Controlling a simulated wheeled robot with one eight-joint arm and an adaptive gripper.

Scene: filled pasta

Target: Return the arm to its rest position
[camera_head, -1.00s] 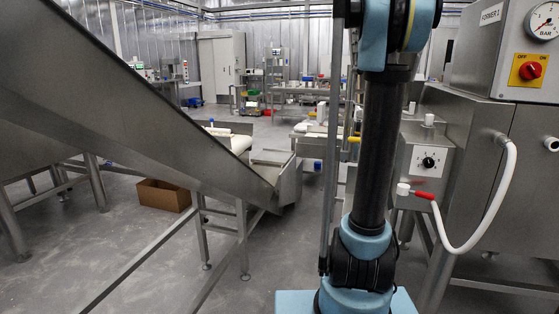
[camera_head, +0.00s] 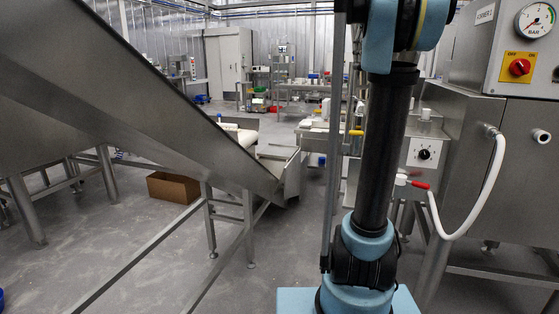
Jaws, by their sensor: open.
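My arm rises from its light-blue base at the bottom centre-right of the head view. A black link stands nearly upright, leaning slightly right, up to a blue joint at the top edge. The arm beyond that joint is mostly out of the picture. My gripper is not in view, so what it holds or touches cannot be seen.
A steel inclined chute (camera_head: 150,105) fills the left on a leg frame. A cardboard box (camera_head: 173,187) lies on the floor under it. A steel machine (camera_head: 487,150) with gauge and white hose (camera_head: 484,205) stands close right. Grey floor (camera_head: 150,235) shows between the chute's legs.

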